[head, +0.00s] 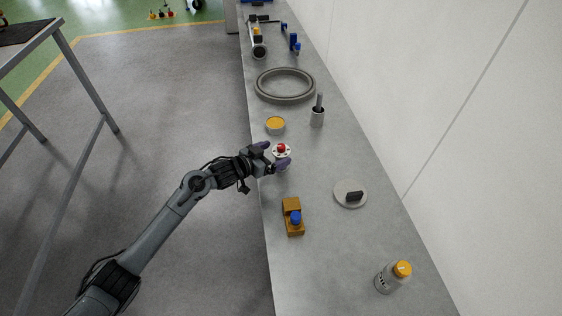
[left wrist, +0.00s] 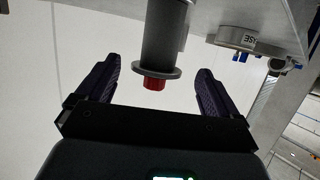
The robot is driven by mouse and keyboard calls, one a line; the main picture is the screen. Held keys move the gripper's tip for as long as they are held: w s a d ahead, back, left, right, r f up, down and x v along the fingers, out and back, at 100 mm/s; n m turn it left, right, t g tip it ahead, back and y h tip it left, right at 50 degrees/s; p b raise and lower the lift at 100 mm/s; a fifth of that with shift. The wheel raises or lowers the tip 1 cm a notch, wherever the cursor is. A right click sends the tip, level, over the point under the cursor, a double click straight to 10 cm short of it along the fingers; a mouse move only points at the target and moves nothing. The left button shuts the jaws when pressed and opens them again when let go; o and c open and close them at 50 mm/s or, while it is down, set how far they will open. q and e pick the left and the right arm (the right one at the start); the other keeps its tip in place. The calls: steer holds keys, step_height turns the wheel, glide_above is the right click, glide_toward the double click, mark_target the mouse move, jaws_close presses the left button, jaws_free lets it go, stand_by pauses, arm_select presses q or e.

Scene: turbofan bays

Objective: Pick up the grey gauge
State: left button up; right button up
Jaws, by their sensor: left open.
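A grey cylinder with a pale flange and a red knob on top, likely the grey gauge (head: 282,149), stands on the bench near its left edge. In the left wrist view, which shows the bench at the top, the gauge (left wrist: 162,35) has a dark grey body, a round flange and a red end. My left gripper (head: 279,156) is at the gauge. Its fingers (left wrist: 159,70) are open, one on each side of the gauge, with visible gaps on both sides. The gauge's lower part is partly hidden in the head view. My right gripper is not in view.
An orange-topped tin (head: 275,125) stands just beyond, and a grey cup with a rod (head: 317,116) to its right. A brown block with a blue knob (head: 292,217), a disc with a black handle (head: 350,195), a bottle (head: 393,276) and a large ring (head: 285,85) are spread along the bench.

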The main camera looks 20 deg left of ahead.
mark_target(285, 150)
arm_select(q)
steer(key=b+x, duration=0.3)
steer(key=x, duration=0.1)
steer(key=shift+w+d+f, duration=0.1)
steer(key=shift+d+f, duration=0.05)
steer(key=shift+d, duration=0.05)
steer(key=shift+w+d+b, duration=0.25)
steer(key=shift+w+b, duration=0.15)
steer(key=shift+c, duration=0.2)
steer(key=shift+c, duration=1.2)
steer(key=c, duration=1)
steer(key=shift+c, duration=0.4)
